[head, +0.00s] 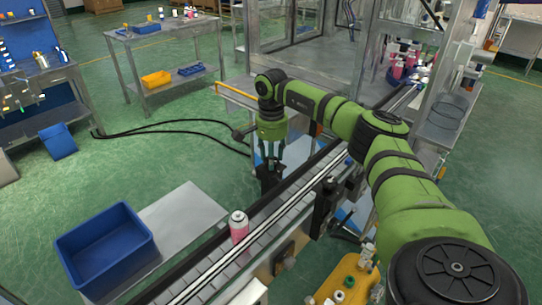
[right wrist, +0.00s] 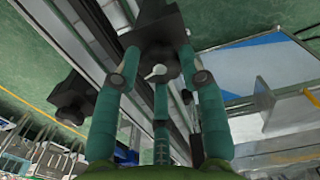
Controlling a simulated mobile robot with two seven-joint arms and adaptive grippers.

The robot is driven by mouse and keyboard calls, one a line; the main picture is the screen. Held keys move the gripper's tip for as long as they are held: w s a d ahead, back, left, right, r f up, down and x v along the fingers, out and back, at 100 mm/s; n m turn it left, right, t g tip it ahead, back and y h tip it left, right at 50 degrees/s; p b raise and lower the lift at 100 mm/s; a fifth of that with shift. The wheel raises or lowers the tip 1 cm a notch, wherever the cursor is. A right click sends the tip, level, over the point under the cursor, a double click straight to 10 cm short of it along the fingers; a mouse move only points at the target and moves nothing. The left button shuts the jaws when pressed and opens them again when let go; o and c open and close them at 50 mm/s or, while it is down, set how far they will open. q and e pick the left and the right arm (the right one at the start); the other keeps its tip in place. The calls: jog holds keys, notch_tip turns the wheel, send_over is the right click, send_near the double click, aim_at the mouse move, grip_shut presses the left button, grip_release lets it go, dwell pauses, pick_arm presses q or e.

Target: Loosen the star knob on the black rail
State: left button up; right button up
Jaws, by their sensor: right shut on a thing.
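The fingers are shut on the knob, which sits against a black block (right wrist: 148,22). In the head view the fingers and the block hide the knob. My left gripper is not in view.
A pink can with a white top (head: 239,226) stands on the conveyor (head: 215,262). A blue bin (head: 105,245) stands at the left. Another black block (right wrist: 75,98) shows in the right wrist view. A yellow part (head: 345,282) is at the lower right.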

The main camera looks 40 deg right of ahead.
jog(key=shift+w+d+r+n, duration=0.15)
jog(key=shift+d+r+n, duration=0.05)
jog(key=shift+r+n, duration=0.1)
dwell(1.2)
jog(key=o, duration=1)
jog(key=shift+o, duration=0.7)
jog(key=shift+f, duration=0.1)
jog(key=shift+d+f, duration=0.1)
jog(key=shift+f, duration=0.1)
notch_tip(320, 180, up, 12)
